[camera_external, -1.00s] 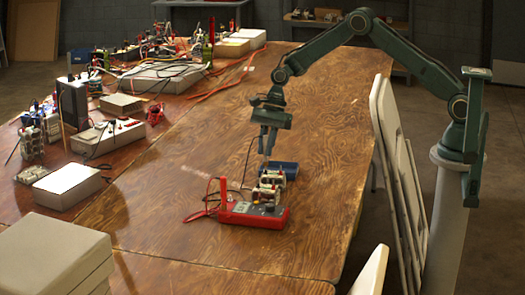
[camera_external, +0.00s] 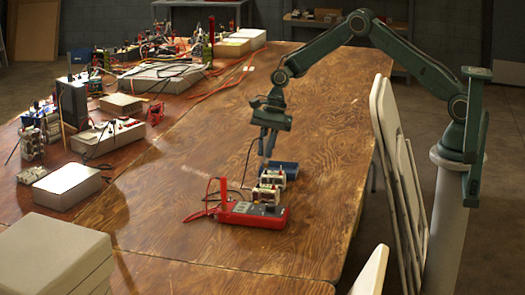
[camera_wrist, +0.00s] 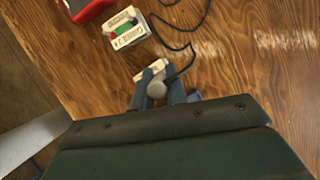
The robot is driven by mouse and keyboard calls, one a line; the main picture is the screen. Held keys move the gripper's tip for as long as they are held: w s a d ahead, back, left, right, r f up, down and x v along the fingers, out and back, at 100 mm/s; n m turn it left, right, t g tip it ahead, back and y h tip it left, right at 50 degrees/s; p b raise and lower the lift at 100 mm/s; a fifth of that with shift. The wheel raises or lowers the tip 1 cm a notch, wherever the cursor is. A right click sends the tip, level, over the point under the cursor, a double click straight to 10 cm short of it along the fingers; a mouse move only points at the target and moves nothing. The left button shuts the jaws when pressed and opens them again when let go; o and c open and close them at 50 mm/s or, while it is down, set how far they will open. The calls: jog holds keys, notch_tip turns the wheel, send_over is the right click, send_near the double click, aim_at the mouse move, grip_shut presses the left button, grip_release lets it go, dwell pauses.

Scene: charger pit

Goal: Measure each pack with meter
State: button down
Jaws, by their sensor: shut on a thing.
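The red meter (camera_external: 255,214) lies on the wooden table in the external view; its red corner (camera_wrist: 88,8) shows at the top of the wrist view. Two pale packs stand in a row behind it: a nearer one (camera_external: 264,195) and a farther one (camera_external: 271,181). In the wrist view one pack (camera_wrist: 126,28) shows green and red marks, and another pack (camera_wrist: 150,71) is partly hidden by my fingers. My gripper (camera_external: 267,155) is above the far pack, shut on the black probe (camera_wrist: 157,88), whose black cable trails away. The probe's tip is hidden. A red probe (camera_external: 224,190) stands upright at the meter.
A blue object (camera_external: 287,169) lies just behind the packs. Electronics and boxes crowd the left table, including a white box (camera_external: 68,186). Stacked pale boxes (camera_external: 55,255) fill the near left corner. Folding chairs (camera_external: 390,140) line the right edge.

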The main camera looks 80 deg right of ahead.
jog(key=shift+f, duration=0.3)
dwell(0.5)
jog(key=c, duration=1)
grip_release()
jog(key=shift+r, duration=0.15)
jog(key=shift+r, duration=3.65)
